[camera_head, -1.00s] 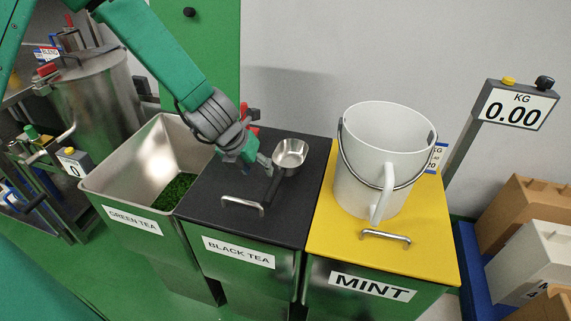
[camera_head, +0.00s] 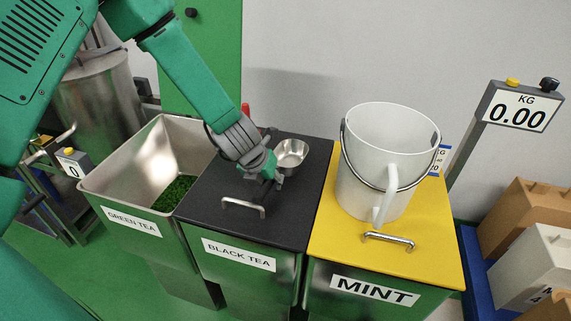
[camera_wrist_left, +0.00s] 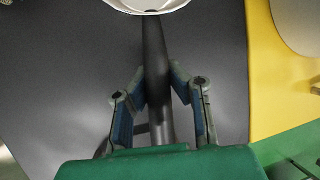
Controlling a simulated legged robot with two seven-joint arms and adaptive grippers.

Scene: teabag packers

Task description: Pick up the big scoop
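The big scoop (camera_head: 291,154) has a round metal cup and a dark handle, and lies on the black lid of the BLACK TEA bin (camera_head: 262,210). My left gripper (camera_head: 277,179) is down at the handle, just in front of the cup, and hides most of the handle in the head view. In the left wrist view the dark handle (camera_wrist_left: 155,62) runs between my two fingers (camera_wrist_left: 158,90), one on each side, with the pale cup rim (camera_wrist_left: 148,8) beyond. The fingers look apart, with narrow gaps beside the handle. My right gripper is not in view.
A metal lid handle (camera_head: 243,207) stands up near the scoop. The open GREEN TEA bin (camera_head: 150,165) is to the left. A white bucket (camera_head: 362,192) stands on the yellow MINT lid (camera_head: 435,245) to the right. A scale display (camera_head: 517,110) reads 0.00.

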